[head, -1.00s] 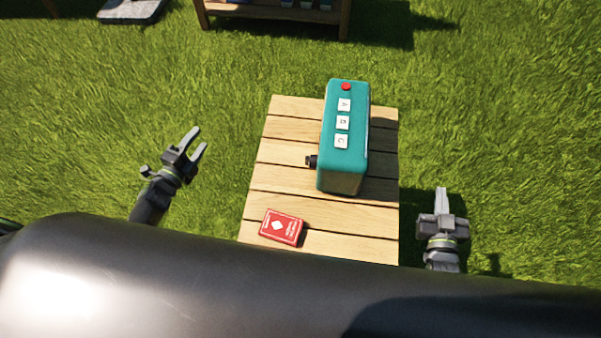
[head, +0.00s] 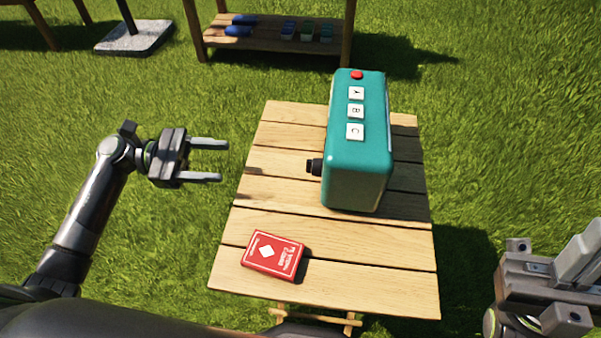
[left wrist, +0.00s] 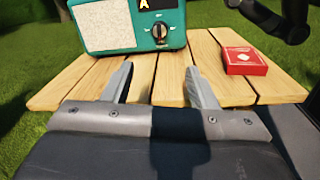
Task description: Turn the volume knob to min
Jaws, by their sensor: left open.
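A teal radio (head: 358,165) stands on the wooden table, with a red button and white A, B and C keys on top. Its black volume knob (head: 314,167) sticks out from the side facing my left gripper. In the left wrist view the knob (left wrist: 160,32) shows on the radio's front (left wrist: 180,30), with small marks around it too small to read. My left gripper (head: 224,161) is open and empty, left of the knob and apart from it. My right gripper (head: 560,285) is at the lower right, partly cut off; its opening is unclear.
A red card box (head: 271,254) lies on the near left of the slatted table (head: 350,260). It also shows in the left wrist view (left wrist: 243,61). A wooden shelf (head: 275,45) with small items stands behind on the grass. The near right tabletop is clear.

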